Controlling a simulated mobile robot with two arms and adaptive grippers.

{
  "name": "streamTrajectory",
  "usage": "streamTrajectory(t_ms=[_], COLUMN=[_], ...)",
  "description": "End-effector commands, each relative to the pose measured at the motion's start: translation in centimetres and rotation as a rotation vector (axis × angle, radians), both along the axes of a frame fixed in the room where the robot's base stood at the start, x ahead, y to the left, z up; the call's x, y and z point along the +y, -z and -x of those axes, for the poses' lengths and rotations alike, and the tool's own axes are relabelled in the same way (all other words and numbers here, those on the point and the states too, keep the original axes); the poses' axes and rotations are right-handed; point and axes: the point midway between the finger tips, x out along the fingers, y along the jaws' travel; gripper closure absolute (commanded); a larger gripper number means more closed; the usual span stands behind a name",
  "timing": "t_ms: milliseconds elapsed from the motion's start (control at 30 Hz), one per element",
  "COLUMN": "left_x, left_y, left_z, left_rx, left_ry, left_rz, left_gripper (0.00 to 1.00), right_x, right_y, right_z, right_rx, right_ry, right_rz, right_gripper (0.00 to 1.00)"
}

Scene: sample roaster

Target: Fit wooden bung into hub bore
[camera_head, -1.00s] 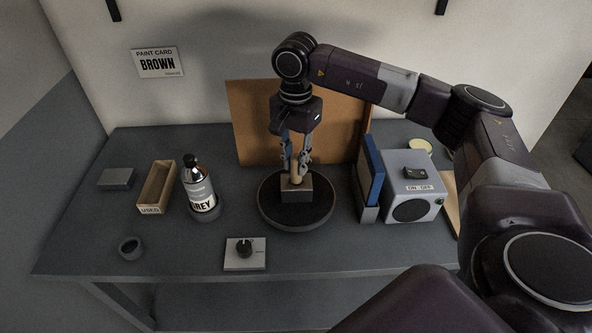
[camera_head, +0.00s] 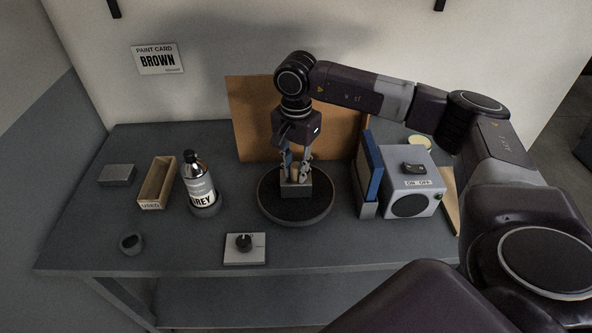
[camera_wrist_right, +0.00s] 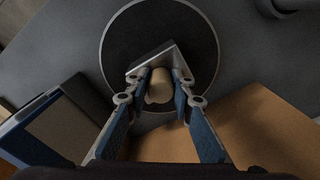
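The wooden bung (camera_head: 294,174) stands upright at the top of the grey hub block (camera_head: 296,190). The block rests on a round dark turntable (camera_head: 275,208). My right gripper (camera_head: 295,163) points straight down over the hub, its fingers spread on either side of the bung. In the right wrist view the bung (camera_wrist_right: 158,86) lies between the fingertips (camera_wrist_right: 161,80), with a narrow gap that makes the gripper look open. The bore is hidden by the bung and fingers, so how deep the bung sits cannot be told. My left gripper is out of view.
A brown board (camera_head: 250,120) stands behind the turntable. A blue panel (camera_head: 372,168) and a grey box (camera_head: 411,185) stand close on the right. A bottle (camera_head: 199,187), a wooden tray (camera_head: 157,185) and a knob plate (camera_head: 245,250) are left and in front.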

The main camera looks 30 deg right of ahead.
Motion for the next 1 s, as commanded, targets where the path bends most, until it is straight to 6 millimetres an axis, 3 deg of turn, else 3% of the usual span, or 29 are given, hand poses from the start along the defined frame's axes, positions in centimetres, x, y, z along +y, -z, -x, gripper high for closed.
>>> streamTrajectory(t_ms=[33,133,700,933,1000], left_x=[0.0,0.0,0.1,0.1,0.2], left_y=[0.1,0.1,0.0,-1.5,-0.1], left_z=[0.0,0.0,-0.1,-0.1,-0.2], left_rx=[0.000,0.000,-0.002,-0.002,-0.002], left_ry=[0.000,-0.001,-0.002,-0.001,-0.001], left_rz=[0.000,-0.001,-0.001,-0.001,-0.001], left_gripper=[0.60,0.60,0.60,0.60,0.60], right_x=[0.2,0.2,0.2,0.2,0.2], right_y=[1.0,1.1,1.0,-0.9,-1.9], right_z=[0.6,0.6,0.7,0.6,0.3], right_rx=[0.020,0.023,0.024,0.020,0.011], right_ry=[-0.004,-0.005,-0.006,-0.005,-0.004], right_rz=[0.000,0.001,0.000,0.000,0.000], right_gripper=[0.71,0.62,0.62,0.62,0.62])
